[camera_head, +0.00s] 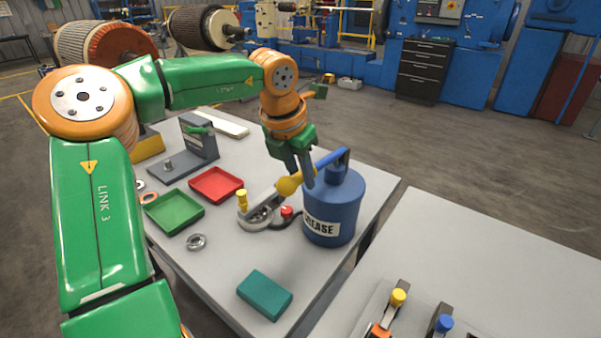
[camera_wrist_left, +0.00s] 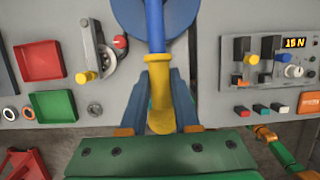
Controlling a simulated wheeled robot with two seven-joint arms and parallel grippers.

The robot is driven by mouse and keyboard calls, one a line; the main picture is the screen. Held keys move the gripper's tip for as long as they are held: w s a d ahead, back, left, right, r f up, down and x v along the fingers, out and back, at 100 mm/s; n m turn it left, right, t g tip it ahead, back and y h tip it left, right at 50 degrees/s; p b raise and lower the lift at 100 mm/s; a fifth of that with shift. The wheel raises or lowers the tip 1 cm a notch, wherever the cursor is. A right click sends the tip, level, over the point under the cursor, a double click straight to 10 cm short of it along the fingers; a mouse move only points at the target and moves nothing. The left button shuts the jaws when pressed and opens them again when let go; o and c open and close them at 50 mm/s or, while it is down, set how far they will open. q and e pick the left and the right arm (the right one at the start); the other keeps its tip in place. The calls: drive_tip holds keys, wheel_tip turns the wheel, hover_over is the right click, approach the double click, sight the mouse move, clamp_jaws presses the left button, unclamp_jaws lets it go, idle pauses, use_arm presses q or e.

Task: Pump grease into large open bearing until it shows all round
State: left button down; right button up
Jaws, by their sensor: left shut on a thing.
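A blue can marked GREASE (camera_head: 334,207) stands on the table with a blue pump lever (camera_head: 331,158) on top. The lever ends in a yellow grip (camera_head: 288,186). My left gripper (camera_head: 303,176) is shut on this lever at its yellow grip, which lies between the fingers in the left wrist view (camera_wrist_left: 161,95). Left of the can is a round grey fixture (camera_head: 252,222) with a clamp arm and yellow knob (camera_head: 242,197). It seems to hold the large bearing, but the clamp partly covers it. A dark hose runs towards it. I cannot make out grease there.
A red tray (camera_head: 216,184), a green tray (camera_head: 174,213), a small bearing (camera_head: 196,242) and a teal block (camera_head: 265,294) lie on the table. A grey stand (camera_head: 198,143) is behind.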

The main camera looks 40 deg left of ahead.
use_arm(q)
drive_tip(key=shift+w+r+p, duration=0.2)
drive_tip(key=shift+r+p, duration=0.55)
drive_tip(key=shift+p, duration=0.2)
drive_tip(key=shift+f, duration=0.1)
idle(0.7)
drive_tip(key=c, duration=0.6)
unclamp_jaws()
drive_tip(key=shift+o, duration=0.2)
drive_tip(key=shift+s, duration=0.1)
wheel_tip(320, 180, up, 7)
drive_tip(key=p, duration=0.6)
drive_tip(key=shift+r, duration=0.2)
drive_tip(key=shift+f, duration=0.2)
